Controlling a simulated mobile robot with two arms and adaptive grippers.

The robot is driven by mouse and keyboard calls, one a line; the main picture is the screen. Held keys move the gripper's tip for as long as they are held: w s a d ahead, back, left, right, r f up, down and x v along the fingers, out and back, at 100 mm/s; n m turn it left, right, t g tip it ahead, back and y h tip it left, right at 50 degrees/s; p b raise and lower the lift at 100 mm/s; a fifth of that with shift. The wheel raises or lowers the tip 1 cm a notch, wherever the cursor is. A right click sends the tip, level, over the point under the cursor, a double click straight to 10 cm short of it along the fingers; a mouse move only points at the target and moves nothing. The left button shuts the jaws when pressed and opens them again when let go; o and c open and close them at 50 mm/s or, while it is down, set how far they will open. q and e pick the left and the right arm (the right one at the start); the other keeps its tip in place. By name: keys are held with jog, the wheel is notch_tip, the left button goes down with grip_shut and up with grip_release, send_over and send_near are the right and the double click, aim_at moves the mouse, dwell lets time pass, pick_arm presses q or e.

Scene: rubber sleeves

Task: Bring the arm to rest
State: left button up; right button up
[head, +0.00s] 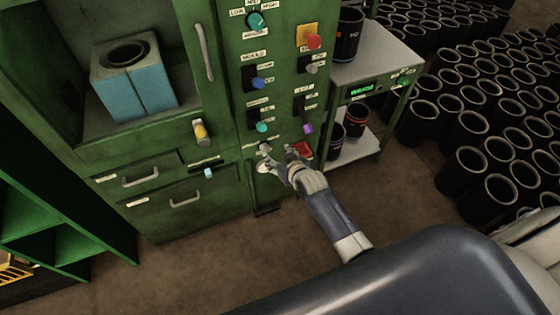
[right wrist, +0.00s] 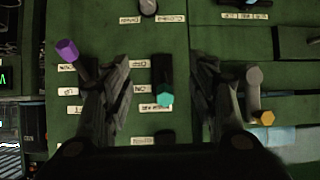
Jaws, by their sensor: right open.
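My right arm reaches up from the lower right in the head view, in front of the green machine (head: 225,150). My right gripper (head: 275,152) is open, with nothing held, near the lower part of the control panel. In the right wrist view its two fingers (right wrist: 162,75) stand wide apart. A teal-tipped switch (right wrist: 164,98) appears in the gap between them; I cannot tell how far away it is. A purple-tipped switch (right wrist: 67,50) shows left of the fingers. My left gripper is not in view.
The panel carries several knobs, among them a blue one (head: 258,83) and a red button (head: 314,41). A blue mould block (head: 136,93) stands in the open chamber. A grey side table (head: 375,55) holds black sleeves. Many black sleeves (head: 465,168) stand on the floor at right.

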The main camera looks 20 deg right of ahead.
jog(key=shift+s+f, duration=0.4)
jog(key=shift+f, duration=0.3)
jog(key=s+f+g, duration=0.5)
jog(key=s+f, duration=1.4)
jog(key=f, duration=0.1)
jog(key=s+d+f+g, duration=0.1)
jog(key=s+f, duration=0.5)
jog(key=s, duration=1)
jog(key=s+d+f+n+g, duration=0.1)
jog(key=s+f+g, duration=0.3)
jog(key=s, duration=1.2)
notch_tip(320, 180, down, 2)
jog(key=shift+d+f+g+h, duration=0.2)
jog(key=shift+g+h, duration=0.1)
jog(key=shift+h, duration=0.1)
